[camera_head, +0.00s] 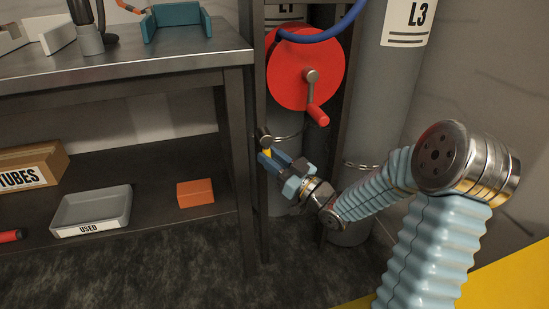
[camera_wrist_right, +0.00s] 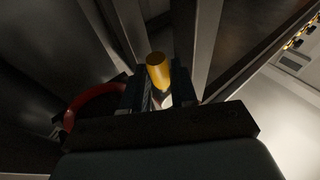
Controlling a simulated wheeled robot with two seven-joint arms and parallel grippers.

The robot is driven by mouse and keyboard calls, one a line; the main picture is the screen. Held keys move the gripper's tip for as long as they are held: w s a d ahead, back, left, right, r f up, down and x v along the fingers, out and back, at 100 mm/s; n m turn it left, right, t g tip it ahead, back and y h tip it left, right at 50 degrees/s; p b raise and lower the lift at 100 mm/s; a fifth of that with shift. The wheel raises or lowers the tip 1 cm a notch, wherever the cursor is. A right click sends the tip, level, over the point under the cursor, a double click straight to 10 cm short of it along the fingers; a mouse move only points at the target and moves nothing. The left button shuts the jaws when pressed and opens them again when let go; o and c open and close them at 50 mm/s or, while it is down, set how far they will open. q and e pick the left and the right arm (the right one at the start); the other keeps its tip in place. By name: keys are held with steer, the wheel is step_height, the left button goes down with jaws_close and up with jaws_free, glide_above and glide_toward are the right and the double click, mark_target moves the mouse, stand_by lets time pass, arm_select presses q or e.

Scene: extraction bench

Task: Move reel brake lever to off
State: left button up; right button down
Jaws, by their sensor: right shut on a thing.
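The reel brake lever (camera_head: 267,152) shows as a small yellow grip below and left of the red reel (camera_head: 306,66). A dark round knob or pivot sits just above the yellow part. My right gripper (camera_head: 270,158) is shut on the yellow grip. In the right wrist view the yellow grip (camera_wrist_right: 158,72) stands between the two fingers of my right gripper (camera_wrist_right: 160,95). The lever's base is mostly hidden by the fingers, and I cannot read any on or off mark. My left gripper is not in view.
A steel bench (camera_head: 120,62) stands to the left, its leg close to my right gripper. The reel's crank handle (camera_head: 318,115) sticks out above the gripper. Grey cylinders, one marked L3 (camera_head: 405,25), stand behind. A grey tray (camera_head: 92,210) and an orange block (camera_head: 195,192) lie on the lower shelf.

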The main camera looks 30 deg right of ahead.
steer(key=shift+a+m, duration=0.15)
steer(key=shift+m, duration=0.15)
steer(key=c, duration=0.9)
jaws_free()
steer(key=shift+s, duration=0.1)
steer(key=v, duration=1.3)
steer(key=shift+s+f, duration=0.2)
steer(key=shift+f, duration=0.15)
